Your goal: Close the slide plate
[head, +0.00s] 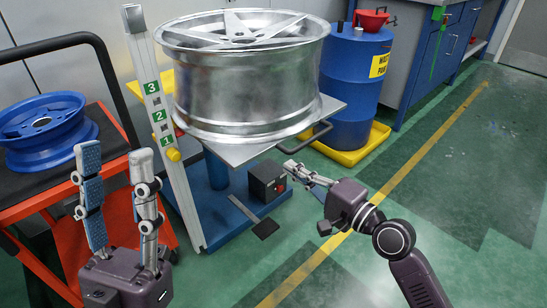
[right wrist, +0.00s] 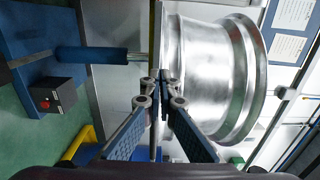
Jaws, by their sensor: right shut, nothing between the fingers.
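The grey metal slide plate (head: 245,152) lies under a large silver wheel (head: 240,90) on a blue stand (head: 215,205) in the head view. A dark handle (head: 312,138) sticks out at the plate's right side. My right gripper (head: 290,168) is shut and empty, just below the handle and in front of the plate. In the right wrist view its fingertips (right wrist: 163,80) overlap the silver wheel's edge (right wrist: 205,70); I cannot tell whether they touch the plate. My left gripper (head: 115,155) is open and empty at the lower left, with its fingers pointing up.
A white post with green numbers (head: 155,100) stands left of the wheel. A black box with a red button (head: 267,183) sits below the plate. A red cart (head: 50,200) holds a blue rim (head: 45,130). A blue barrel (head: 350,85) stands behind. The floor at right is clear.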

